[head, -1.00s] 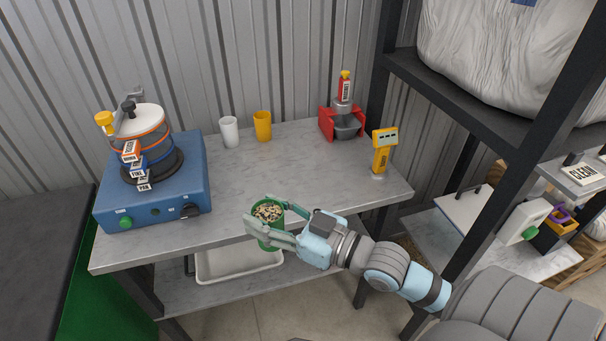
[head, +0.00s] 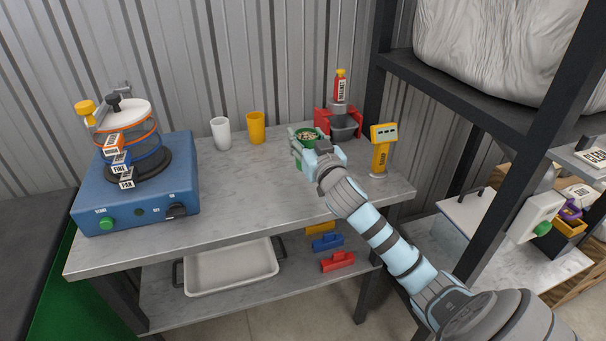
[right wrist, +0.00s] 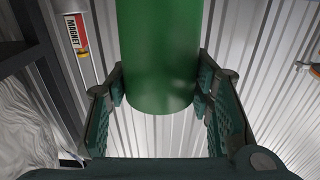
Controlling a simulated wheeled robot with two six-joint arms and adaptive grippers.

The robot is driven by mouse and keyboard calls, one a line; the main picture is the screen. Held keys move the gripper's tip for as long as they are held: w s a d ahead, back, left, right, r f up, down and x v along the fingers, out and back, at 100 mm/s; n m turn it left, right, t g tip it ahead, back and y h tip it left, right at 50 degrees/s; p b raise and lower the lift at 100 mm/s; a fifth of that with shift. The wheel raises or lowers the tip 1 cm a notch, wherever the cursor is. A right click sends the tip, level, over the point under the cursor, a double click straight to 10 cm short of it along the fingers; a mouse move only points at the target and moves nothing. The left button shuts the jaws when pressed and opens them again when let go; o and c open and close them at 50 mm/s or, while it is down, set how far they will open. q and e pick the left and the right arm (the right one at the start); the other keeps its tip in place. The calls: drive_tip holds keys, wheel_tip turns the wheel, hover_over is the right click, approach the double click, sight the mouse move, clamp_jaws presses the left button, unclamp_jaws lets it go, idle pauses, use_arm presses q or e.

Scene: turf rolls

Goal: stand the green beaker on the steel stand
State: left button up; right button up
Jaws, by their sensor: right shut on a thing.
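The green beaker (head: 308,131), filled with pale and brown bits, is upright in my right gripper (head: 305,146), near the back right of the table. In the right wrist view the fingers (right wrist: 160,105) close on both sides of the green beaker (right wrist: 158,55). A grey metal piece (head: 346,128) sits in a red frame just right of and behind the beaker. I cannot tell for sure whether this is the steel stand. My left gripper is out of view.
A yellow tester (head: 382,148) stands close right of the gripper. A red magnet bottle (head: 340,88) rises above the red frame. White (head: 220,133) and yellow (head: 255,128) cups stand left. A blue sieve shaker (head: 140,190) fills the table's left. The middle tabletop is clear.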

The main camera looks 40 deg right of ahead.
wheel_tip(320, 180, down, 4)
drive_tip(key=shift+r+b, duration=0.2)
drive_tip(key=shift+b, duration=0.15)
wheel_tip(320, 180, down, 4)
drive_tip(key=shift+f+b, duration=0.1)
drive_tip(key=shift+b, duration=0.7)
drive_tip(key=o, duration=1.2)
drive_tip(key=shift+o, duration=0.2)
drive_tip(key=shift+s+a, duration=0.1)
drive_tip(key=p+v, duration=0.1)
drive_tip(key=v, duration=1.1)
